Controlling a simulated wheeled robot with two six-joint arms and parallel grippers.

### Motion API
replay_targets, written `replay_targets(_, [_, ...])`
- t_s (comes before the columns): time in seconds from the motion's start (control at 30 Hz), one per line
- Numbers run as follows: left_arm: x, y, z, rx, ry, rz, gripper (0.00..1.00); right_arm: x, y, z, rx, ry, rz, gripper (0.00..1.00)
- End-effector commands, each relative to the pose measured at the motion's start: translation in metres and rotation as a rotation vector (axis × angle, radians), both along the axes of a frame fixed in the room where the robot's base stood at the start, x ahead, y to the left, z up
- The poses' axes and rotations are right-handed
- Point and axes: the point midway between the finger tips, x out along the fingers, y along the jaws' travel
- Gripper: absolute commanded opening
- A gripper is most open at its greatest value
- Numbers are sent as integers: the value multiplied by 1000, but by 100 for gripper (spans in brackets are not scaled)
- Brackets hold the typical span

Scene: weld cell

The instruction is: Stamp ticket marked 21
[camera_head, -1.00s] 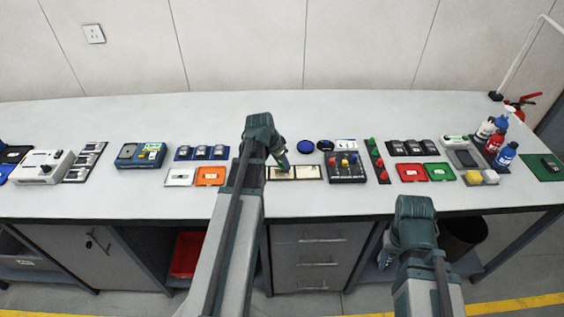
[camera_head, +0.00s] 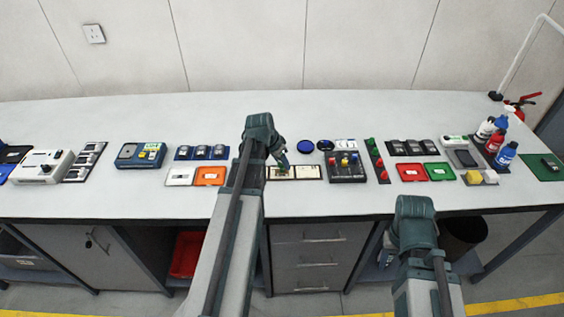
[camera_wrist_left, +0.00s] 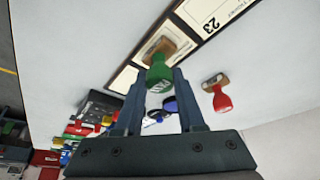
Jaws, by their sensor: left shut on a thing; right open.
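My left gripper (camera_head: 283,163) is shut on a green-handled stamp (camera_wrist_left: 158,72) with a wooden base. The stamp is over the dark-framed ticket holder; I cannot tell whether it touches. One ticket (camera_wrist_left: 210,14) in the holder reads 23. The neighbouring ticket (camera_wrist_left: 120,80) is partly covered by the stamp, and its number is not readable. In the head view a pale ticket (camera_head: 308,173) shows clear of the gripper. A red-handled stamp (camera_wrist_left: 219,97) is on the bench beside the holder in the left wrist view. My right gripper is not visible; only its arm shows.
A black rack (camera_head: 346,174) with coloured knobs stands right of the tickets. An orange tray (camera_head: 210,176) lies to their left, with red (camera_head: 411,173) and green (camera_head: 439,172) trays further right. The rear bench strip is clear.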

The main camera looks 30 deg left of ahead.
Motion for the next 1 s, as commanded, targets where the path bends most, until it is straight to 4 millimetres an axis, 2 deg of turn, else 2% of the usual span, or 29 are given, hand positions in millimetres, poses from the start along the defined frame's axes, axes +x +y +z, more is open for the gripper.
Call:
replay_targets(0.27, [0, 0, 5, 0, 2, 0, 3, 0, 0, 6, 0, 0, 0, 50])
replay_targets(1.0, [0, 0, 63, 0, 1, 0, 3, 0, 0, 63, 0, 0, 0, 50])
